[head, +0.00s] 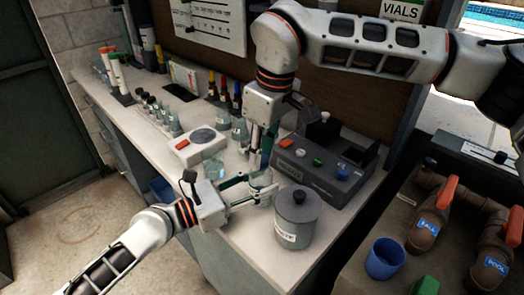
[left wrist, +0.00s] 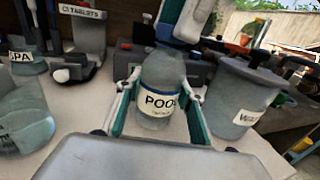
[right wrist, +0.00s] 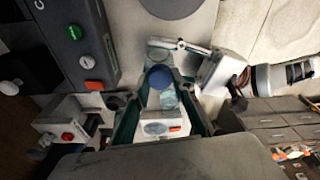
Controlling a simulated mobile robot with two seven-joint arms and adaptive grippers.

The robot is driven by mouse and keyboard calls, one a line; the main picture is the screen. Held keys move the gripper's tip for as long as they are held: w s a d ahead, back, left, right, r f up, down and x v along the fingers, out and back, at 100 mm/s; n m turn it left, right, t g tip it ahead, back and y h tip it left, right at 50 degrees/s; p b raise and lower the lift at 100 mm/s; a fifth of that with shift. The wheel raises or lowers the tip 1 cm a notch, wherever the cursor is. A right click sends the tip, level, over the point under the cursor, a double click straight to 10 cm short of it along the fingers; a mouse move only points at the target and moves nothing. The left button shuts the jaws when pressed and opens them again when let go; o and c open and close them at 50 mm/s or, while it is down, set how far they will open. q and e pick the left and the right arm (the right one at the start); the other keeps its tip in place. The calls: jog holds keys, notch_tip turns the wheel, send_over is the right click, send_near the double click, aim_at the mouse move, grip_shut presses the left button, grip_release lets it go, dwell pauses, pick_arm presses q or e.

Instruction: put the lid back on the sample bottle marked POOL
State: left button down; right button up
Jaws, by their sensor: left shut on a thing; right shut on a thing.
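The POOL sample bottle (left wrist: 160,78) is clear, with a white label partly reading "POO". It stands upright between the fingers of my left gripper (head: 260,192), which is shut on it near the counter's front. The bottle also shows in the head view (head: 262,181). My right gripper (head: 261,160) points down just behind and above the bottle. In the right wrist view a round blue lid (right wrist: 159,77) sits between the fingertips of my right gripper, which is shut on it. The lid appears apart from the bottle; the exact gap is unclear.
A grey lidded waste pot (head: 295,222) stands close right of the bottle. A grey meter with coloured buttons (head: 325,168) is behind it. A glass beaker (head: 213,168) and a white device (head: 201,143) stand left. Dropper bottles line the back.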

jog(key=o, duration=0.7)
jog(key=shift+c, duration=0.2)
jog(key=shift+r, duration=2.3)
jog(key=shift+c, duration=0.4)
